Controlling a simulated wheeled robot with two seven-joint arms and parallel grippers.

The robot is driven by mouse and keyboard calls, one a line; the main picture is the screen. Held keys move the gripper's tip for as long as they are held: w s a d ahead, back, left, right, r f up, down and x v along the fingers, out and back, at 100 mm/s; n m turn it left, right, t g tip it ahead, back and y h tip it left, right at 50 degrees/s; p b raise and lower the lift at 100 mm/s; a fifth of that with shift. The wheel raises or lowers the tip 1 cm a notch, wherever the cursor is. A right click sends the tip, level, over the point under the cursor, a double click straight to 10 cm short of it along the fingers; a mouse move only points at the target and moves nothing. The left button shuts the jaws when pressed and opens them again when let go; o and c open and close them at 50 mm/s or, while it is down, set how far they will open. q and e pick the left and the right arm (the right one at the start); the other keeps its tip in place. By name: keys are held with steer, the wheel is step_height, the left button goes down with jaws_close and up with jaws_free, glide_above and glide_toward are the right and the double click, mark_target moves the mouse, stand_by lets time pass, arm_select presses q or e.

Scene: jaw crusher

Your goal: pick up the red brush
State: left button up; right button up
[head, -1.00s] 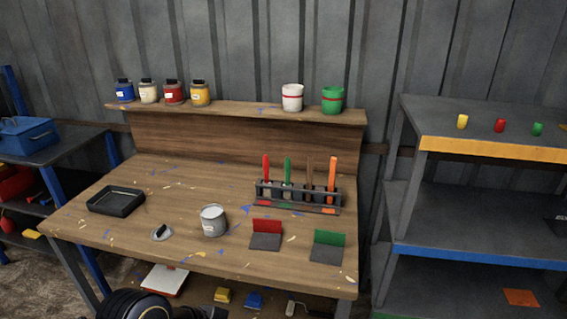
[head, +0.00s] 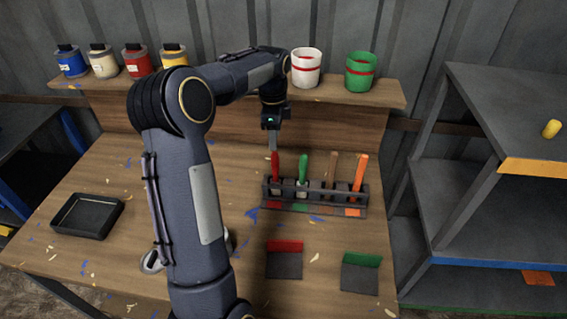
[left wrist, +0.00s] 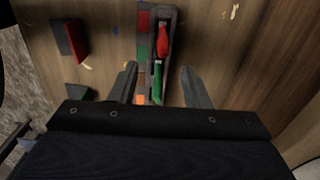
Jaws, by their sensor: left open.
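The red brush (head: 276,167) stands handle up in the leftmost slot of a dark rack (head: 315,206) on the wooden bench. In the left wrist view, the red brush (left wrist: 163,38) lies beyond the fingertips, with the green brush (left wrist: 157,80) nearer. My left gripper (head: 273,143) is just above the red brush's handle top in the head view. In the left wrist view, my left gripper (left wrist: 158,69) has its two fingers apart, with nothing held. Whether a finger touches the brush is unclear. My right gripper is out of view.
Green (head: 303,170), brown (head: 332,172) and orange (head: 359,173) handles stand right of the red one. White (head: 306,70) and green (head: 360,72) pots sit on the shelf behind. A black tray (head: 87,216) lies at left. Red (head: 284,262) and green (head: 361,272) holders lie in front.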

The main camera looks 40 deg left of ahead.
mark_target(274, 152)
arm_select(q)
steer(key=f, duration=0.2)
steer(key=shift+w+a+f, duration=0.2)
steer(key=shift+a+f, duration=0.1)
steer(key=shift+f, duration=0.05)
step_height(274, 152, down, 4)
steer(key=shift+d+f+p, duration=0.1)
steer(key=shift+f+p, duration=0.15)
steer(key=shift+p, duration=0.6)
steer(key=shift+f, duration=0.45)
jaws_close()
